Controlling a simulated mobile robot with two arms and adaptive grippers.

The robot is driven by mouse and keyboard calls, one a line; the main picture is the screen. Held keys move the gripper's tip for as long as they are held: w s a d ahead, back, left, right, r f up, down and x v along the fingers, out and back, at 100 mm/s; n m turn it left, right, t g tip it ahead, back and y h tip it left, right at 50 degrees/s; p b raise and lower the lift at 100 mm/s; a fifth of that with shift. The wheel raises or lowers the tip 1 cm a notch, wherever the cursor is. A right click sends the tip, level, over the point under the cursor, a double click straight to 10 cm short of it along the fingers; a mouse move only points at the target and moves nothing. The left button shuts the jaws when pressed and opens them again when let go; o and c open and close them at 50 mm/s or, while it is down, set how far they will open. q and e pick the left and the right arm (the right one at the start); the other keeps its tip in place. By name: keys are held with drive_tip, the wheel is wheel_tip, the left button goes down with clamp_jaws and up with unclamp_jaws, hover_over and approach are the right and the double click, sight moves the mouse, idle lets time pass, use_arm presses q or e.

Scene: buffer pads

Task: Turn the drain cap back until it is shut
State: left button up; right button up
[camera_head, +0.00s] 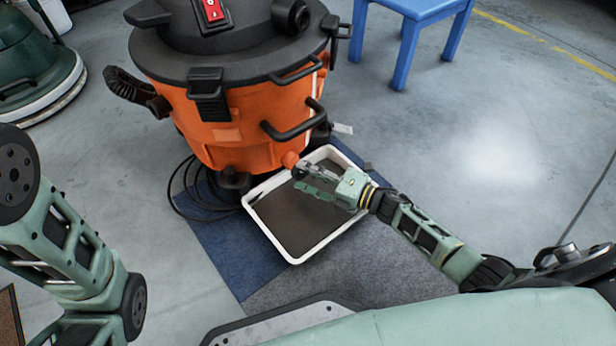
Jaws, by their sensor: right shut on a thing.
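An orange wet vacuum (233,125) with a black lid stands at the upper middle. Its orange drain cap (290,159) sticks out low on its right front side, above a white tray. My right gripper (298,172) reaches in from the right and is shut on the drain cap, with its fingers partly covering it. The cap's thread and how far it is turned are too small to tell. Of my left arm, links show at the left edge; its gripper is not in view.
The white tray (297,258) holds dark liquid and stands on a blue and grey mat (215,245). A black cable (178,205) loops left of it. A blue stool (403,50) stands behind right; a green floor machine (40,75) stands at left. Floor at right is clear.

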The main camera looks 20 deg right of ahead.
drive_tip(key=m+t+y+b, duration=0.1)
drive_tip(key=m+b, duration=0.1)
drive_tip(key=m, duration=0.2)
drive_tip(key=shift+m, duration=0.3)
drive_tip(key=shift+w+t+y, duration=0.1)
drive_tip(key=shift+t+y, duration=0.2)
drive_tip(key=o, duration=1)
drive_tip(key=shift+o, duration=0.5)
drive_tip(key=shift+f, duration=0.1)
